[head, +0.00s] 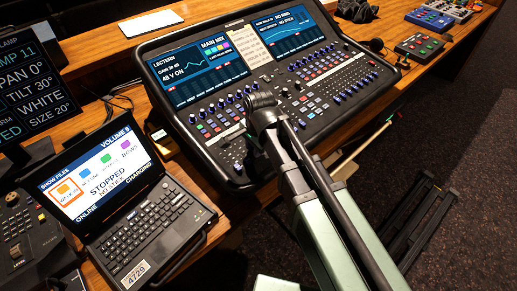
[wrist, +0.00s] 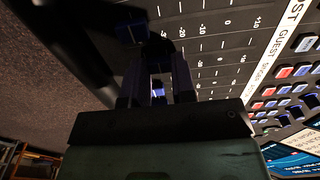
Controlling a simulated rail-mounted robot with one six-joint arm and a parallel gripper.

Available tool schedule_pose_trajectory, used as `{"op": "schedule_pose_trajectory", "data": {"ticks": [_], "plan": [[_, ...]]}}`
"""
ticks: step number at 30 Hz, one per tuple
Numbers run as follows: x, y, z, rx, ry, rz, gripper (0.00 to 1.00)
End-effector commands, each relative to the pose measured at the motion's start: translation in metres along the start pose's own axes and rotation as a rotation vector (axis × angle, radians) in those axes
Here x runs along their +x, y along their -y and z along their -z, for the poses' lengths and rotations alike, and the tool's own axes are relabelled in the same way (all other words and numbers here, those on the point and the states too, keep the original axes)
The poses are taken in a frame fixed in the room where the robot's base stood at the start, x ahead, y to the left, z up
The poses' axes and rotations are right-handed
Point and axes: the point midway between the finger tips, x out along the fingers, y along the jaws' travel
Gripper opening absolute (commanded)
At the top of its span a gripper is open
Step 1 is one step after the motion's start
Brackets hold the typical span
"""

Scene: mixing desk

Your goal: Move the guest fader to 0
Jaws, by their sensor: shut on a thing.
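The mixing desk (head: 228,130) has its fader rows on the lower part. In the head view my arm covers the spot under my gripper (head: 258,108), so the held fader is hidden there. In the wrist view my gripper (wrist: 158,82) is down at the desk, its two fingers close on a small pale-blue piece (wrist: 158,88), which looks like a fader cap. A scale with marks from -30 to +10 (wrist: 228,22) runs beside it. The white strip (wrist: 270,55) reads GUEST. Which fader is held, and its exact mark, I cannot tell.
A laptop (head: 130,215) stands at the left of the desk, with a lighting screen (head: 32,85) behind it. Small coloured boxes (head: 418,46) stand at the right. A dark fader cap (wrist: 137,32) lies close ahead of my fingers. Knobs and buttons (wrist: 290,85) line the desk's right in the wrist view.

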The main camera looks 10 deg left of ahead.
Motion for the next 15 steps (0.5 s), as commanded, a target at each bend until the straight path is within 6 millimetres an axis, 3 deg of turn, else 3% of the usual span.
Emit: {"op": "schedule_pose_trajectory", "data": {"ticks": [7, 15], "plan": [[-0.001, 0.055, 0.001, -0.001, -0.001, 0.0, 0.0], [0.0, 0.061, 0.0, -0.001, -0.001, 0.0, 0.0]]}}
